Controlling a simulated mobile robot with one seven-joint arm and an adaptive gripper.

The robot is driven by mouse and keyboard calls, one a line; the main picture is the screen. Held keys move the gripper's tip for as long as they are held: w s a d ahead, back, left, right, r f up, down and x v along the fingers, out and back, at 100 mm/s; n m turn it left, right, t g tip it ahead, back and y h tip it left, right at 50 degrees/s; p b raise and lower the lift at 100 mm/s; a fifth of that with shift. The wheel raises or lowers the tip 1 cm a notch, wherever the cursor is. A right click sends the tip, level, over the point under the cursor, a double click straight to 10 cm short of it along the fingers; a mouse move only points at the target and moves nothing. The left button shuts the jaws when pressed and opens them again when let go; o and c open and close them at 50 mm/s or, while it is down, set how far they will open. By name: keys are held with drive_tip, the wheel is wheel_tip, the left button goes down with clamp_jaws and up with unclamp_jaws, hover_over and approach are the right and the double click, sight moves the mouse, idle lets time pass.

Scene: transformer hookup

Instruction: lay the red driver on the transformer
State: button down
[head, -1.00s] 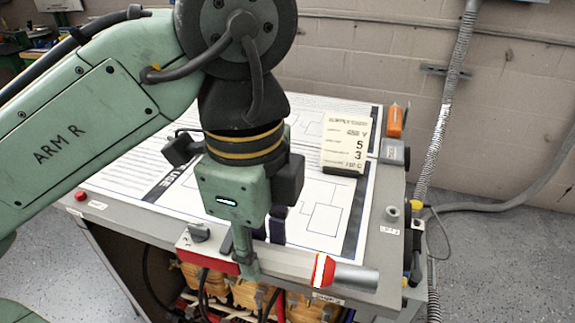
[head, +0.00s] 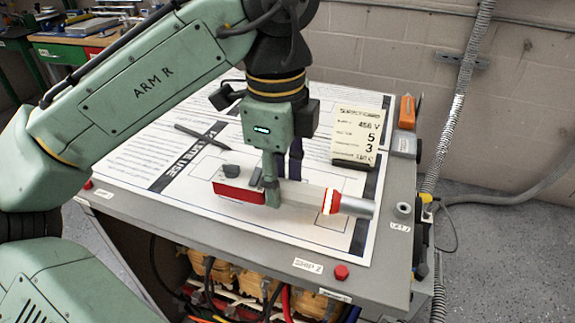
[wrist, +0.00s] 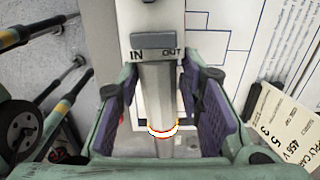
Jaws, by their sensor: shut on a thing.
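The red driver (head: 314,197) is a long pale bar with a red side, a dark knob, a red-and-white band and a silver end. My gripper (head: 272,195) is shut on it and holds it level over the sheet-covered top near the front edge. I cannot tell whether it touches the top. The wrist view shows the driver (wrist: 158,85) with its IN/OUT switch, between the purple finger pads of my gripper (wrist: 153,88). The transformer is a grey cabinet (head: 385,262) with yellow windings (head: 262,284) in its open front bay.
A supply card (head: 357,137) stands at the back right of the top, near an orange thing (head: 407,111). A dark pen-like thing (head: 200,135) lies at the left. Red knobs (head: 341,271) sit on the front edge. The sheet (head: 225,150) leaves much flat room.

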drive_tip(key=w, duration=0.5)
drive_tip(key=shift+w+d+f+p, duration=0.15)
drive_tip(key=shift+w+d+p, duration=0.1)
drive_tip(key=shift+w+p, duration=0.1)
drive_tip(key=shift+w+f, duration=0.65)
drive_tip(key=shift+f, duration=0.15)
drive_tip(key=shift+s+f+p, duration=0.1)
drive_tip(key=shift+f+p, duration=0.65)
drive_tip(key=shift+f, duration=0.1)
drive_tip(key=c, duration=1.1)
unclamp_jaws()
drive_tip(key=shift+f, duration=0.2)
drive_tip(key=shift+f+b, duration=0.25)
drive_tip(key=shift+b, duration=0.5)
drive_tip(key=r, duration=1.1)
drive_tip(key=shift+s+a+r+p, duration=0.15)
drive_tip(key=shift+a+p, duration=0.05)
drive_tip(key=shift+p, duration=0.15)
